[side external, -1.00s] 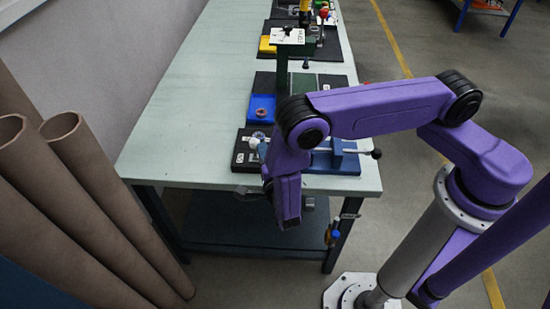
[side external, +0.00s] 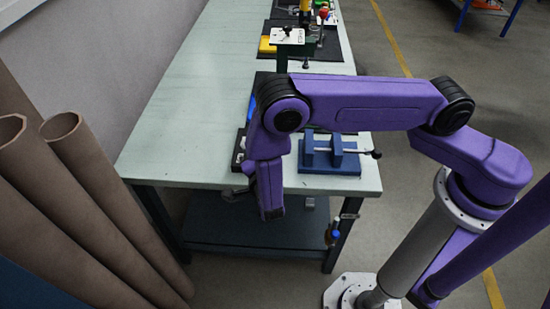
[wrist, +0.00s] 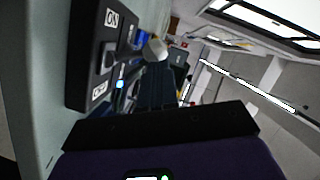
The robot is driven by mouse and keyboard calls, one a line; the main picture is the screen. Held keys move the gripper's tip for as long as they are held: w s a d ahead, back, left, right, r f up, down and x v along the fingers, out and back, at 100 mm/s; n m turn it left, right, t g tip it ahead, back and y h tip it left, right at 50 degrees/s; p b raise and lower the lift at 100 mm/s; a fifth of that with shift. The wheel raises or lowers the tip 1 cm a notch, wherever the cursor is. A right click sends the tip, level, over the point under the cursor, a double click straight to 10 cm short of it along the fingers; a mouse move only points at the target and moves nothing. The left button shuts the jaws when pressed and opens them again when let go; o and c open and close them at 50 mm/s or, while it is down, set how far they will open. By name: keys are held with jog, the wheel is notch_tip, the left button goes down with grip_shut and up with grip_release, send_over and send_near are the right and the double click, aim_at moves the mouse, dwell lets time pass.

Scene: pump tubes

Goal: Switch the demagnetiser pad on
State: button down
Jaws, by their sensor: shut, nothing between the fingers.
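The demagnetiser pad is a black box (wrist: 87,60) at the left of the wrist view, with white ON and OFF labels and a switch (wrist: 108,56) between them. A small blue light (wrist: 120,84) shows beside the OFF label. In the side view only an edge of the pad (side external: 238,152) shows, the rest hidden behind my arm. My gripper (wrist: 157,68) is shut and empty, its dark fingers pointing away just right of the pad. They look apart from the switch; I cannot tell the exact gap. In the side view my gripper's fingers are hidden.
A pale rounded knob (wrist: 155,49) shows beyond the fingertips. A blue vise (side external: 330,158) stands right of the pad at the bench's near end. A stand with a white top plate (side external: 287,36) is farther back. The bench's left side (side external: 190,110) is clear.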

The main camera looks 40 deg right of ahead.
dwell(0.3)
jog(key=s+d+r+v, duration=0.1)
jog(key=d+v, duration=0.1)
jog(key=v, duration=1)
jog(key=shift+s, duration=0.45)
jog(key=shift+d, duration=0.1)
jog(key=s+d+r+m+g, duration=0.2)
jog(key=d+r+m+g, duration=0.35)
jog(key=m, duration=0.65)
jog(key=s+d+r+m+g, duration=0.3)
jog(key=d+r+m+g, duration=0.3)
jog(key=m, duration=0.5)
jog(key=s+d+r+m+g+y, duration=0.1)
jog(key=s+d+r+m+y, duration=0.2)
jog(key=s+m, duration=0.3)
jog(key=s+d+r+m+g+y, duration=0.1)
jog(key=s+d+r+m+y, duration=0.2)
jog(key=m, duration=0.9)
jog(key=shift+s+r+g+y, duration=0.15)
jog(key=shift+s+g+y, duration=0.2)
jog(key=shift+s+y, duration=0.8)
